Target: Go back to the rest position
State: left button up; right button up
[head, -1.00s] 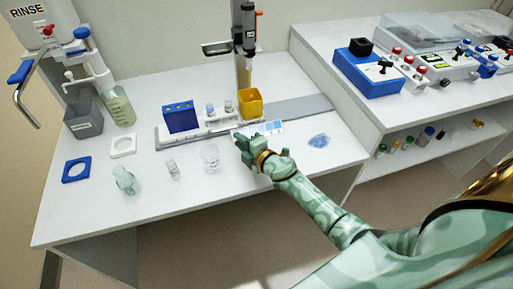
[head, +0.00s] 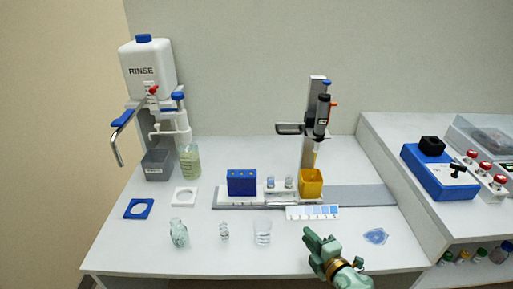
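My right gripper (head: 326,249) is at the front right of the white bench (head: 118,245) in the head view, apart from the glassware. Nothing shows held in it, but its fingers are seen at an angle and the gap between them is unclear. My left gripper is out of view. A clear beaker (head: 263,232), a small vial (head: 224,231) and a tilted greenish glass jar (head: 179,232) stand left of the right gripper. A blue translucent piece (head: 375,236) lies to its right.
A rinse bottle (head: 148,72), grey bin (head: 157,165) and green-liquid bottle (head: 189,162) are at left. A blue control box (head: 437,172) sits on the right bench.

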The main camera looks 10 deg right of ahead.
jog(key=s+d+r+m+g+h, duration=0.2)
jog(key=s+d+r+m+h, duration=0.3)
jog(key=s+m+h, duration=0.35)
jog(key=s+a+m+g+y, duration=0.1)
jog(key=s+a+m+g, duration=0.15)
jog(key=s+g, duration=0.95)
jog(key=s+a+f+y, duration=0.1)
jog(key=s+f, duration=0.2)
jog(key=f, duration=0.6)
jog(key=s+a+f+m+t+y, duration=0.1)
jog(key=s+a+f, duration=0.15)
jog(key=f, duration=0.65)
jog(key=s+a+f+y, duration=0.1)
jog(key=s+f, duration=0.3)
jog(key=f, duration=0.4)
jog(key=s+f+m+g+y, duration=0.1)
jog(key=s+f, duration=0.6)
jog(key=s, duration=0.3)
jog(key=s+f+m+g, duration=0.1)
jog(key=s+f+m, duration=0.1)
jog(key=s+f, duration=0.4)
jog(key=s, duration=0.3)
jog(key=shift+s+d+f+y, duration=0.2)
jog(key=shift+s+f+y, duration=0.15)
jog(key=shift+f, duration=0.05)
